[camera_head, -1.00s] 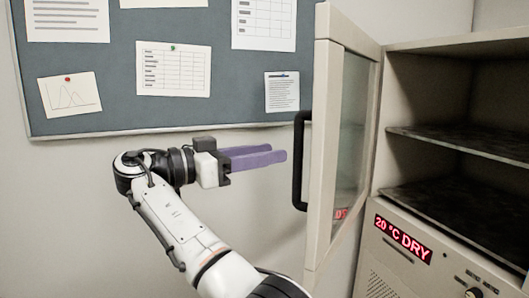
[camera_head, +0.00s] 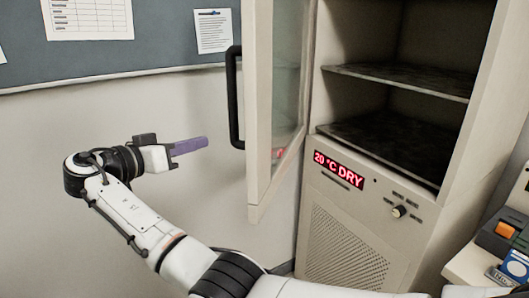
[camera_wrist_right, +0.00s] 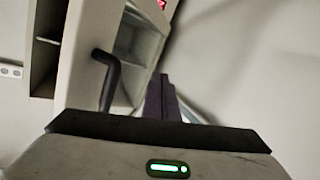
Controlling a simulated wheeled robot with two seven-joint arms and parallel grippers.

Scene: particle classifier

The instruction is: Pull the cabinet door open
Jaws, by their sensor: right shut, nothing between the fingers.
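The cabinet door (camera_head: 258,120) is a pale frame with a glass pane. It stands swung wide open to the left of the cabinet (camera_head: 375,215), whose shelves are in plain view. Its black handle (camera_head: 234,97) is on the door's outer face; the handle also shows in the wrist view (camera_wrist_right: 108,80). My right gripper (camera_head: 204,142), with purple fingers, is shut and empty. It is left of and a little below the handle, apart from it. In the wrist view its fingers (camera_wrist_right: 162,95) point past the handle's right side. My left gripper is not in view.
A dark notice board (camera_head: 170,45) with papers hangs on the wall behind. A red display (camera_head: 339,170) and a knob (camera_head: 399,211) are on the cabinet front. A counter with an orange-buttoned device (camera_head: 505,231) is at the right edge.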

